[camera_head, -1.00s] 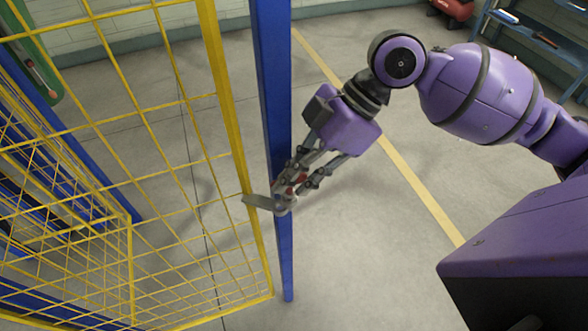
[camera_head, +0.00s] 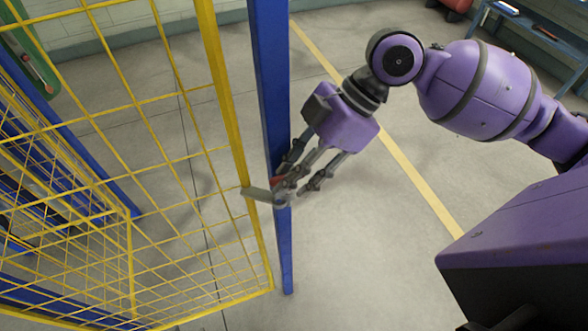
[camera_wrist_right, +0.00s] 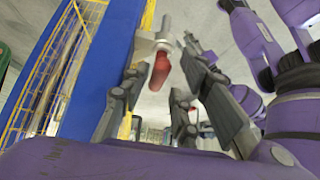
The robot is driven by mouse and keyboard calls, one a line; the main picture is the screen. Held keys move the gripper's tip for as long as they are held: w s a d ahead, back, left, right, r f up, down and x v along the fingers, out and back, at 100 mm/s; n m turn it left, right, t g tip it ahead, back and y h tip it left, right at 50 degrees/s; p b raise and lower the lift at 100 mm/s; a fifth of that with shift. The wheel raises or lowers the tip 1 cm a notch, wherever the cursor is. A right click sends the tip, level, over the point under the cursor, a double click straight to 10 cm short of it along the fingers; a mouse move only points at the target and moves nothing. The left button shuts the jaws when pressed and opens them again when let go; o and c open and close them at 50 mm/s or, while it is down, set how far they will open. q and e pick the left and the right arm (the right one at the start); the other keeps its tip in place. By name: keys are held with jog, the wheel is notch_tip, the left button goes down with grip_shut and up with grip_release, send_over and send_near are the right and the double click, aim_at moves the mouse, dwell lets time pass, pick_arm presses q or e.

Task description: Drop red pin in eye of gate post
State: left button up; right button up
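The red pin (camera_wrist_right: 160,70) stands at the grey latch plate and eye (camera_wrist_right: 152,42) on the blue gate post. Its red grip points toward my right wrist camera, and grey metal shows beyond it. How deep it sits in the eye is hard to tell. In the head view only a bit of the red pin (camera_head: 277,181) shows beside the blue gate post (camera_head: 272,90). My right gripper (camera_head: 294,177) is open at the post, its fingers spread on both sides of the pin with gaps in the right wrist view (camera_wrist_right: 163,75). My left gripper is out of view.
The yellow mesh gate (camera_head: 228,110) stands just left of the post, with a grey latch bar (camera_head: 255,192) reaching from it to the post. More yellow mesh and blue frames fill the lower left. The floor right of the post is clear, with a yellow line (camera_head: 410,180).

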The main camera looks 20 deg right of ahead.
jog(key=shift+w, duration=0.15)
jog(key=v, duration=1.2)
